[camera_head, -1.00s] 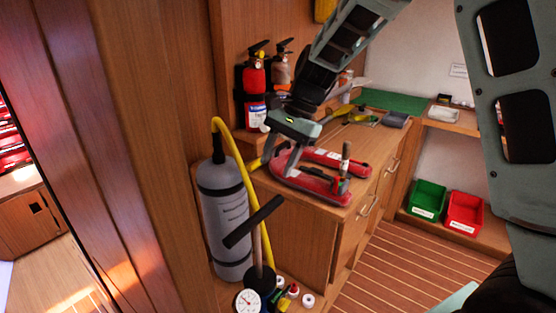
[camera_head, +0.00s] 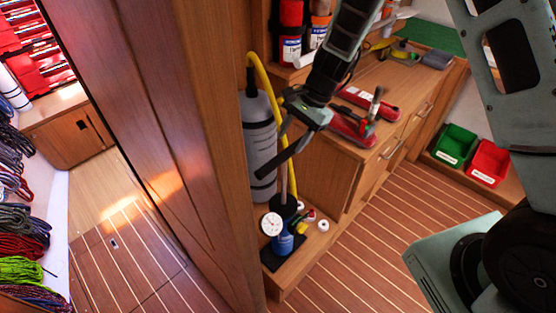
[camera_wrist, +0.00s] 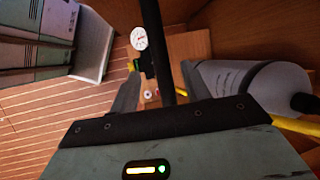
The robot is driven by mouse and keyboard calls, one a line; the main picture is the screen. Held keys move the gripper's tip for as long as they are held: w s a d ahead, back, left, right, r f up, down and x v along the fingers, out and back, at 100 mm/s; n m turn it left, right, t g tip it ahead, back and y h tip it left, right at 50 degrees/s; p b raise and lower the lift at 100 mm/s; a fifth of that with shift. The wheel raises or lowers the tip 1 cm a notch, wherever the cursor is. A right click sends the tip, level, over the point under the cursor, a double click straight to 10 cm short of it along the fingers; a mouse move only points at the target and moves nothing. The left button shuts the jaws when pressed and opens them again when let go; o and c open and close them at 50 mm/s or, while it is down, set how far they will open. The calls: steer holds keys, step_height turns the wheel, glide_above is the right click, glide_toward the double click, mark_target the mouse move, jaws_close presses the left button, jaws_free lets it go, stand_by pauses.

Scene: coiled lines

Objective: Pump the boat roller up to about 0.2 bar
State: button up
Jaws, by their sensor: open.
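The boat roller (camera_head: 259,140) is a grey upright cylinder with a black top, standing against the cabinet beside a wooden post; it also shows in the wrist view (camera_wrist: 231,82). A yellow hose (camera_head: 269,98) runs from its top down to the pump. The pump (camera_head: 281,246) has a blue body and a black T-handle (camera_head: 287,148) on a rod. Its white gauge (camera_head: 271,224) has a red needle, but the reading is too small to tell. My gripper (camera_head: 292,125) is open at the handle; in the wrist view, the black bar (camera_wrist: 155,45) lies between the fingers (camera_wrist: 159,75).
A wooden post (camera_head: 190,130) stands close on the left. Red tools (camera_head: 352,130) lie on the cabinet top. Small pieces (camera_head: 323,225) lie beside the pump. Green (camera_head: 456,146) and red (camera_head: 489,163) bins stand at right. The striped floor (camera_head: 370,240) is clear.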

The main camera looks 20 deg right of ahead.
mark_target(278, 163)
steer(key=p+x, duration=0.1)
steer(key=x, duration=0.8)
steer(key=shift+a+f+p, duration=0.15)
steer(key=shift+f+p, duration=0.15)
jaws_close()
step_height(278, 163, down, 14)
steer(key=b, duration=1.2)
steer(key=shift+r, duration=0.25)
jaws_free()
